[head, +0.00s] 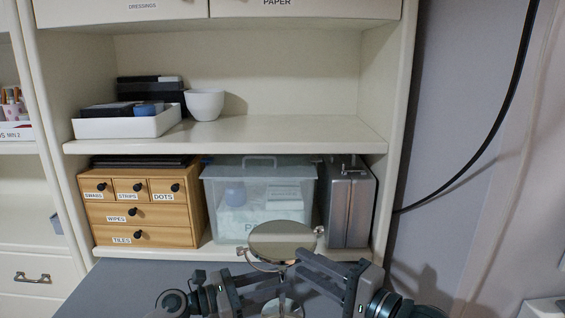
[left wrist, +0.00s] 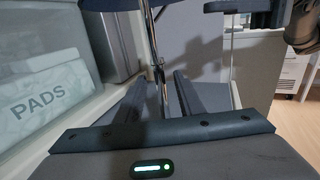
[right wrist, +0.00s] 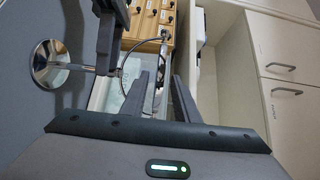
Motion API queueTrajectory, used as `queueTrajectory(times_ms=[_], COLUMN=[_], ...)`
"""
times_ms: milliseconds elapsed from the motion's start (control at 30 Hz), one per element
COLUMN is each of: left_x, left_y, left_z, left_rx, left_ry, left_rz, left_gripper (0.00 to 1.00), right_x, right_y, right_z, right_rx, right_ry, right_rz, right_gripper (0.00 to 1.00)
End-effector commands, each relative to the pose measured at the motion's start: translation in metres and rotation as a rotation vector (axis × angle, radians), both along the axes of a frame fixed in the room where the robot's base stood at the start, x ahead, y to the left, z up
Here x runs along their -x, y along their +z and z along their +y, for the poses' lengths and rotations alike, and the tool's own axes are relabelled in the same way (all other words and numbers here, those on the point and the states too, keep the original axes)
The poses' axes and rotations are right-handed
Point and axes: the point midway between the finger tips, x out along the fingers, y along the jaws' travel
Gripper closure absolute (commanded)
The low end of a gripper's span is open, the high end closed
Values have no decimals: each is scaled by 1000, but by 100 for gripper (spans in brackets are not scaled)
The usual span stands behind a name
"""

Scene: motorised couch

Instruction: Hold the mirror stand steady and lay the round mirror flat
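The round mirror (head: 283,238) sits in a curved yoke on a slim stand, tilted, its face showing as a wide oval in the head view. The stand's round base (head: 283,307) is partly hidden by my arms; the right wrist view shows it whole (right wrist: 48,64). My left gripper (head: 275,281) is low beside the stand. In the left wrist view the thin post (left wrist: 159,72) runs between its open fingers, with gaps at both sides. My right gripper (head: 301,262) is just below the mirror's right side, fingers apart. In its wrist view the mirror appears nearly edge-on between or beyond the fingers; contact is unclear.
Behind the mirror stand a clear bin (head: 215,205) marked PADS, a metal case (head: 350,210) and a wooden drawer box (head: 150,225). A white tray (head: 125,127) and bowl (head: 204,105) are on the shelf above. The grey tabletop (head: 110,285) is clear at the left.

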Motion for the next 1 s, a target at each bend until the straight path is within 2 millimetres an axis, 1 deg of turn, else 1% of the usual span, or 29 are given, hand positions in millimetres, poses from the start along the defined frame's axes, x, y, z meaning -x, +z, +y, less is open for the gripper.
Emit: queueTrajectory(times_ms=[33, 300, 500, 700, 1000], left_x=[3, 21, 33, 38, 38], left_y=[-1, -1, -1, -1, 0], left_z=[8, 52, 79, 90, 91], left_rx=[-3, -1, -2, -1, -1], left_ry=[1, 1, 0, 0, -1], left_rz=[1, 2, 1, 0, 0], left_gripper=[65, 65, 65, 65, 65], right_x=[0, 0, 0, 0, 0], right_y=[0, 0, 0, 0, 0], right_z=[0, 0, 0, 0, 0], right_rx=[0, 0, 0, 0, 0], right_ry=[0, 0, 0, 0, 0], right_rz=[0, 0, 0, 0, 0], right_gripper=[72, 72, 72, 72, 72])
